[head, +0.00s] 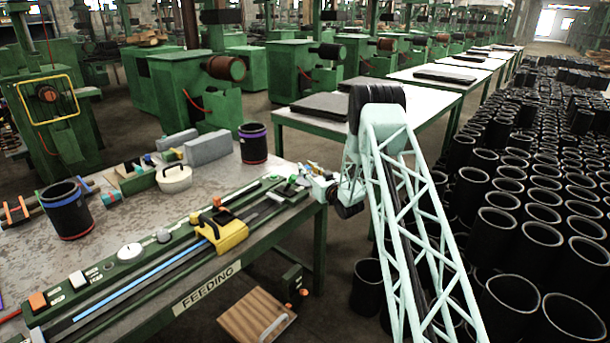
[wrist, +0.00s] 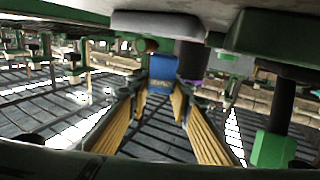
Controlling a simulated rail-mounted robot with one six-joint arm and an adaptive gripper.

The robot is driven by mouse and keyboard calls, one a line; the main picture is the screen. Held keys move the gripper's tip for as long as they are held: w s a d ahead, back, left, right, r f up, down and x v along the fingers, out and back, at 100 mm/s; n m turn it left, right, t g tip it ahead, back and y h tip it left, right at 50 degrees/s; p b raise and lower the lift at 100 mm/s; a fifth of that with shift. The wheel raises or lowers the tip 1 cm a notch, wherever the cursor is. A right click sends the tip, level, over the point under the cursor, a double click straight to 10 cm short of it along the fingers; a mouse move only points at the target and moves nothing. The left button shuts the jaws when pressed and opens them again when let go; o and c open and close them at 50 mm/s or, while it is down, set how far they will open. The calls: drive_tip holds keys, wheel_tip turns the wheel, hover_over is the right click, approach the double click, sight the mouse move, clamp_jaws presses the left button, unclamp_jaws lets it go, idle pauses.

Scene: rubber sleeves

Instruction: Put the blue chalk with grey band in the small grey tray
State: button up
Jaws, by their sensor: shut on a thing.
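My gripper (head: 314,177) is at the right end of the feeding bench, seen small in the head view. In the wrist view its two tan-padded fingers (wrist: 161,95) reach forward and are shut on the blue chalk (wrist: 163,67), which shows as a blue block at the fingertips. In the head view the chalk is too small and covered to tell apart from the gripper. I cannot surely pick out the small grey tray in either view.
The bench (head: 225,185) holds a yellow tool (head: 222,232) on a green rail, a white round pot (head: 174,179), a grey block (head: 208,148) and two black sleeves, one with a purple rim (head: 253,143). Many black sleeves (head: 540,215) fill the right.

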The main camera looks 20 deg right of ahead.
drive_tip(key=shift+w+d, duration=0.2)
drive_tip(key=shift+w, duration=1)
drive_tip(key=shift+f, duration=0.1)
drive_tip(key=shift+f+b, duration=0.6)
drive_tip(key=shift+f, duration=1.15)
drive_tip(key=shift+f, duration=0.15)
drive_tip(key=o, duration=0.9)
drive_tip(key=shift+r, duration=0.25)
drive_tip(key=shift+s+d+p, duration=0.15)
drive_tip(key=shift+s+p, duration=0.3)
drive_tip(key=shift+s, duration=2.55)
drive_tip(key=shift+s+d+p, duration=0.15)
drive_tip(key=shift+s+p, duration=0.25)
drive_tip(key=shift+s, duration=2.6)
